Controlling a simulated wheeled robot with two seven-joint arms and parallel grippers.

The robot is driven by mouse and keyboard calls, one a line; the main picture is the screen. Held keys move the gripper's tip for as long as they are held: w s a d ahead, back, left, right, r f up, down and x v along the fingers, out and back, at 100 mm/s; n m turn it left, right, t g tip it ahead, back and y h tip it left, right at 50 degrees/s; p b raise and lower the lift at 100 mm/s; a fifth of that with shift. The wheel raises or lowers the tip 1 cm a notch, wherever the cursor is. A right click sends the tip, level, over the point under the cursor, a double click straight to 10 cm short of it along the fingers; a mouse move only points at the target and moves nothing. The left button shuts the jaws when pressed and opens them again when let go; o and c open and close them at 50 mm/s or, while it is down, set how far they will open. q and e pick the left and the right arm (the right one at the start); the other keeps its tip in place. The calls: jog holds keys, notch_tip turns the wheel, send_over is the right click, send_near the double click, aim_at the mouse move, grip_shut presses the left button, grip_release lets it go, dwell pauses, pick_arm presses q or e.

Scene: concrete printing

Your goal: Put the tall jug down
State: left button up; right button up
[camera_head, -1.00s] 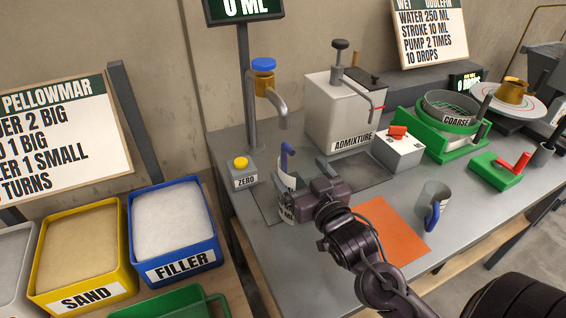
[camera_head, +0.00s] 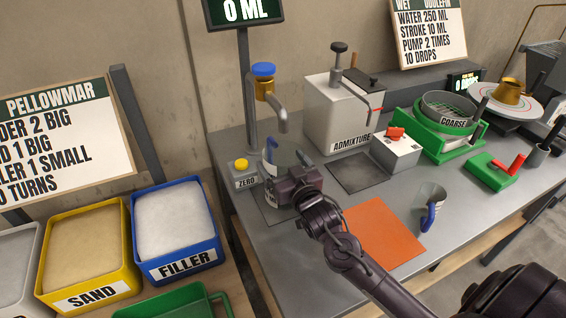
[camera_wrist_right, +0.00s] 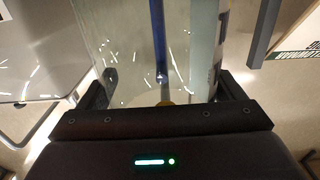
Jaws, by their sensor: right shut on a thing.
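The tall jug (camera_head: 270,182) is clear with a printed label, and stands upright under the water tap (camera_head: 279,110). My right gripper (camera_head: 289,184) is shut on it from the front right and hides part of its side. Whether its base touches the dark pad (camera_head: 283,212) below is hard to tell. In the right wrist view, the clear jug wall (camera_wrist_right: 125,50) fills the space between the fingers, with a blue upright strip, likely its handle, behind it. My left gripper is not in view.
A yellow-topped ZERO box (camera_head: 242,174) stands close left of the jug. The ADMIXTURE dispenser (camera_head: 335,115) is behind right. An orange mat (camera_head: 383,233) and a smaller clear jug with a blue handle (camera_head: 430,210) lie to the right. An empty dark pad (camera_head: 362,173) is between.

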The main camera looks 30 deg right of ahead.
jog(key=shift+f, duration=0.1)
jog(key=o, duration=0.9)
jog(key=shift+s, duration=0.1)
jog(key=s, duration=0.4)
jog(key=s+b, duration=0.1)
jog(key=s, duration=0.3)
jog(key=s+b, duration=0.1)
jog(key=s, duration=0.2)
jog(key=shift+s+a, duration=0.35)
jog(key=shift+s, duration=0.05)
jog(key=shift+r, duration=0.2)
